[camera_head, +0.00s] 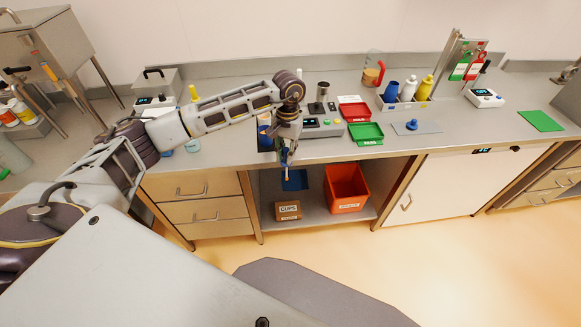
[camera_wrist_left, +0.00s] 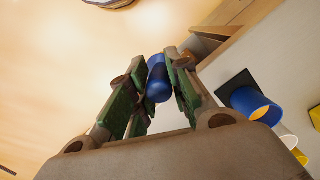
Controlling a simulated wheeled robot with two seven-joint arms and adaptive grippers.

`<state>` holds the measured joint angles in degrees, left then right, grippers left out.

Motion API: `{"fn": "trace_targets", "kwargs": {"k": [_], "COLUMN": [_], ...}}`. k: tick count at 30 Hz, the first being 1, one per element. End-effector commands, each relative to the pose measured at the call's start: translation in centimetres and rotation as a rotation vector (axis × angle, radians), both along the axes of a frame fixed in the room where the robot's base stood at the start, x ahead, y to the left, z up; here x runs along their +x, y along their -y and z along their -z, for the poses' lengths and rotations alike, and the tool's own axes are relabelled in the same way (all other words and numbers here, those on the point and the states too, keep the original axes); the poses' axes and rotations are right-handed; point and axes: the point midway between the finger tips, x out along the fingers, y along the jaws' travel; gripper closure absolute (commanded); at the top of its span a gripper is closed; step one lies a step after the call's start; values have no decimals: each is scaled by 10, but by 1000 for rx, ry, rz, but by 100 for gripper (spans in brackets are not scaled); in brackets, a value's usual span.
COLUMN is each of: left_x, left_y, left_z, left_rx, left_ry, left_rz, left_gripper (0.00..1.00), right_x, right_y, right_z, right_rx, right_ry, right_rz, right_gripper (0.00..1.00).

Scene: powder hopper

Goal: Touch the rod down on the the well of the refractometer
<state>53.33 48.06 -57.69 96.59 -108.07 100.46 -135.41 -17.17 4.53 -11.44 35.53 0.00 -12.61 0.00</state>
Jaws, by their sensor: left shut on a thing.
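My left gripper (camera_head: 287,152) hangs in front of the counter's front edge, pointing down. It is shut on a blue cylindrical piece, which I take to be the rod (camera_wrist_left: 157,80); this piece sits between the green-padded fingers in the left wrist view (camera_wrist_left: 155,92). My right gripper is not in view.
Red (camera_head: 354,112) and green (camera_head: 366,133) trays, a grey mat with a blue knob (camera_head: 413,125), and a bottle rack (camera_head: 405,103) stand between. A grey instrument (camera_head: 322,128) is beside the gripper. A blue cup (camera_wrist_left: 250,104) shows in the wrist view. An orange bin (camera_head: 346,188) is below.

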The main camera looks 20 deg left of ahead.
Motion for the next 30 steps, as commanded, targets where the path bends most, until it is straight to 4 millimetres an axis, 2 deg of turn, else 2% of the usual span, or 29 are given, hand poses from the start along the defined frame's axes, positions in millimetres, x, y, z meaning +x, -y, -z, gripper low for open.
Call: {"fn": "trace_targets", "kwargs": {"k": [1, 7, 11, 17, 25, 30], "left_x": [7, 24, 30, 31, 21, 16], "left_y": [-10, -42, -60, -86, -93, -89], "left_z": [-13, -54, -78, -110, -117, -118], "left_rx": [2, 1, 1, 1, 1, 1], "left_ry": [4, 3, 3, 2, -2, 0], "left_rz": [-18, -72, -114, -264, -478, -605], "left_gripper": [97, 97, 97, 97, 97, 97], "right_x": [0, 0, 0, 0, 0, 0], "right_y": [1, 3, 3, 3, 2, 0], "right_z": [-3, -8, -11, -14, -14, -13], "right_rx": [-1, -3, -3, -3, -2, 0], "right_ry": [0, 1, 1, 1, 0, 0], "right_rz": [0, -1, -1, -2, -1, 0], "right_gripper": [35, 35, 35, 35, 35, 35]}}
